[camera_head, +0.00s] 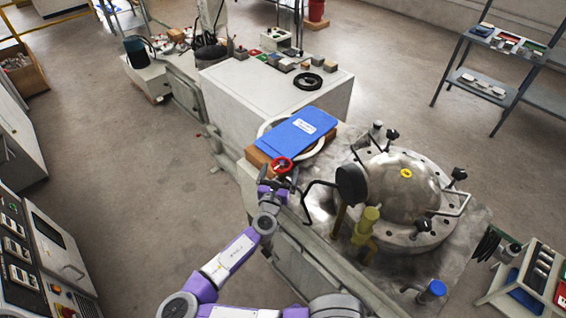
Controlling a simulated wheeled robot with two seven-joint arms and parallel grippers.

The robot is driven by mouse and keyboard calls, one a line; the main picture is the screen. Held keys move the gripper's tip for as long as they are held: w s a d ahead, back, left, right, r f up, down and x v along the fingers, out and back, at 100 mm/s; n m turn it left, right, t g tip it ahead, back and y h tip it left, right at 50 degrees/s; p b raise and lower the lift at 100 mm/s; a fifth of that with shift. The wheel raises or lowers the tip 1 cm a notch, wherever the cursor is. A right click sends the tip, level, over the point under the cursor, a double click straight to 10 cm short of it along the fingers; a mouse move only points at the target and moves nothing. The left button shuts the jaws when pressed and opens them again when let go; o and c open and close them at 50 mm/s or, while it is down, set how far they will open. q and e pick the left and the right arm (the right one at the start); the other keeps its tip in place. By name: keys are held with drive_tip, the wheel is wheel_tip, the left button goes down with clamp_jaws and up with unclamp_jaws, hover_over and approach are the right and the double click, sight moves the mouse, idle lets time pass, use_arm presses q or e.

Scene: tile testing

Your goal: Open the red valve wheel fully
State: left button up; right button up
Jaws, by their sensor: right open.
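The red valve wheel (282,165) is a small red ring at the front corner of the metal test bench, just below the blue board. My right gripper (277,184) is at the end of the purple and white arm and lies right at the lower side of the wheel. It is open. The fingers are small in the view, and I cannot tell whether they touch the wheel's rim. The wheel's mount is partly hidden by the gripper. My left gripper is not in view.
A blue board (298,131) lies over a white ring behind the wheel. A domed metal vessel (405,185) with black knobs stands to the right, with a yellow fitting (367,222) before it. A control panel (35,255) is at the left. The floor (130,170) between is clear.

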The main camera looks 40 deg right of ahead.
sight(283, 163)
drive_tip(key=shift+x, duration=2.3)
drive_tip(key=c, duration=0.9)
